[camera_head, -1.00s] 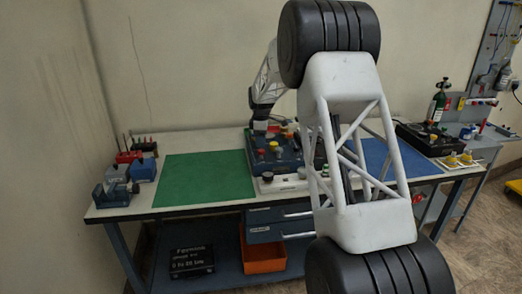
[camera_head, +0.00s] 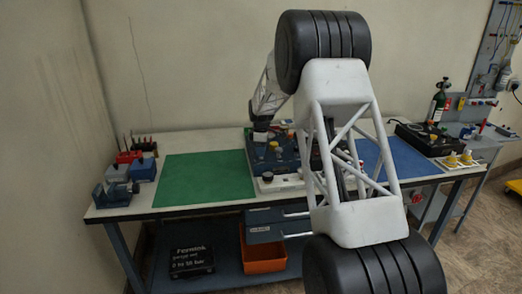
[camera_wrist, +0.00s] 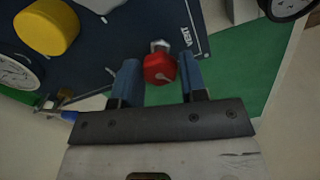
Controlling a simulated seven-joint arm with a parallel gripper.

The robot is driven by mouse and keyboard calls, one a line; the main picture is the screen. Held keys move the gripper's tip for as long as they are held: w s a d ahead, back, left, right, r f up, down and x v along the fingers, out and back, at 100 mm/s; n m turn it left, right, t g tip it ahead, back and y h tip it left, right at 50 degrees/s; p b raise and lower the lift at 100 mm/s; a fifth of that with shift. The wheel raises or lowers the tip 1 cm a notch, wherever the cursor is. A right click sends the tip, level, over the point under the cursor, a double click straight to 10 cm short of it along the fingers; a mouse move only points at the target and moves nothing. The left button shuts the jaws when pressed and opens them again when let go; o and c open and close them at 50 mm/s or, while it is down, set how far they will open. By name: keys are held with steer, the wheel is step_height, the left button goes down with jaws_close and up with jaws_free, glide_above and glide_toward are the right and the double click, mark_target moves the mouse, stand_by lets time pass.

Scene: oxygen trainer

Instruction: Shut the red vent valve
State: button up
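The red vent valve knob (camera_wrist: 160,68) is a small faceted red knob on the dark blue trainer panel, beside the printed word VENT (camera_wrist: 187,36). In the wrist view it sits between the tips of my gripper's two blue fingers (camera_wrist: 160,80). The fingers are apart, with a gap visible on each side of the knob. I cannot tell whether the tips have reached the knob's depth. In the head view my gripper (camera_head: 260,135) is over the left part of the trainer panel (camera_head: 283,158), and the red knob is not clearly visible there.
A large yellow knob (camera_wrist: 47,27) and a round gauge (camera_wrist: 15,72) are close by on the panel. A green mat (camera_head: 205,177) lies left and a blue mat (camera_head: 400,158) right. A vise (camera_head: 115,192) stands at the left table end. A gas cylinder (camera_head: 437,105) stands at the right.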

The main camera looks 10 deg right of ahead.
steer(key=c, duration=0.5)
steer(key=shift+m, duration=0.3)
steer(key=m, duration=1.1)
steer(key=shift+r, duration=0.1)
steer(key=m, duration=0.6)
steer(key=shift+m, duration=0.4)
steer(key=m, duration=0.5)
steer(key=shift+m, duration=0.3)
